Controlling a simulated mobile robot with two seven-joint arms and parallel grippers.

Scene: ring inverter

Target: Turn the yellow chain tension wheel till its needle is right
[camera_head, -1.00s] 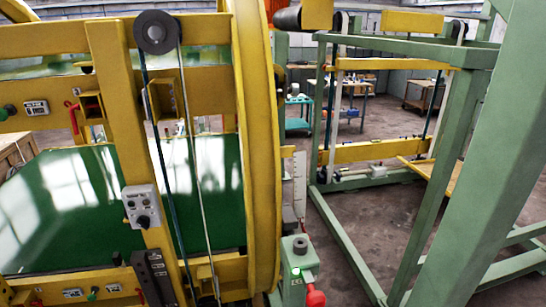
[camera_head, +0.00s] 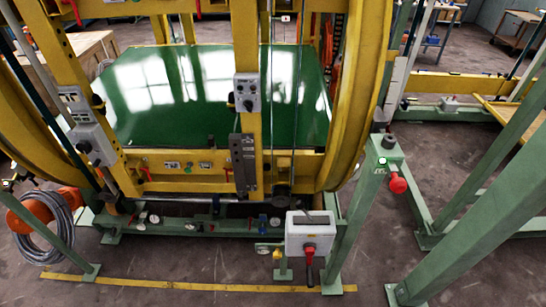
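No chain tension wheel or needle can be made out with certainty. A small yellow part (camera_head: 277,254) sits just left of a white control box (camera_head: 310,232) low in front of the machine; it is too small to tell whether it is a wheel. Small round dials (camera_head: 154,219) show on the green base beam, too small to read. Neither of my grippers is in view.
The yellow ring frame (camera_head: 370,90) surrounds a shiny green bed (camera_head: 210,95). A green post (camera_head: 362,195) with a red knob (camera_head: 397,185) stands at the right. A coiled cable (camera_head: 45,228) hangs at the left. Open floor lies before the yellow floor strip (camera_head: 190,284).

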